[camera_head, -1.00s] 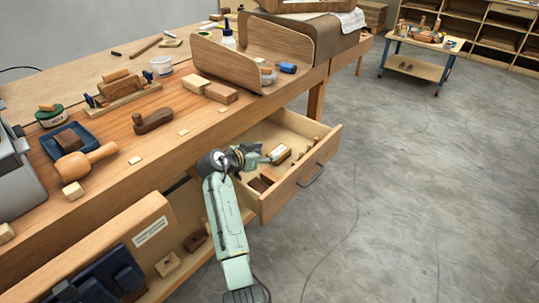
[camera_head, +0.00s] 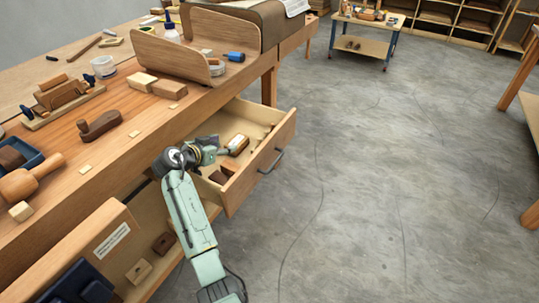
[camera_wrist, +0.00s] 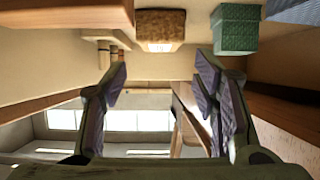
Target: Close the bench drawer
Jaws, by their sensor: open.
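The bench drawer (camera_head: 255,172) is pulled out from under the wooden bench (camera_head: 150,118). Inside lie a brown and white item (camera_head: 237,145) and small dark blocks. My gripper (camera_head: 214,149) is over the open drawer, near its left side, behind the front panel. Its fingers are small in the head view, and I cannot tell whether they touch the drawer. In the wrist view my gripper (camera_wrist: 160,90) has its fingers spread with nothing held between them. A brown block (camera_wrist: 160,28) and a green block (camera_wrist: 236,28) show beyond.
Tools and blocks crowd the bench top, including a wooden mallet (camera_head: 30,180) and a curved wooden piece (camera_head: 165,62). A lower shelf with blocks (camera_head: 139,271) is left of my arm. The grey floor (camera_head: 350,190) right of the drawer is clear. A small cart (camera_head: 362,38) stands farther back.

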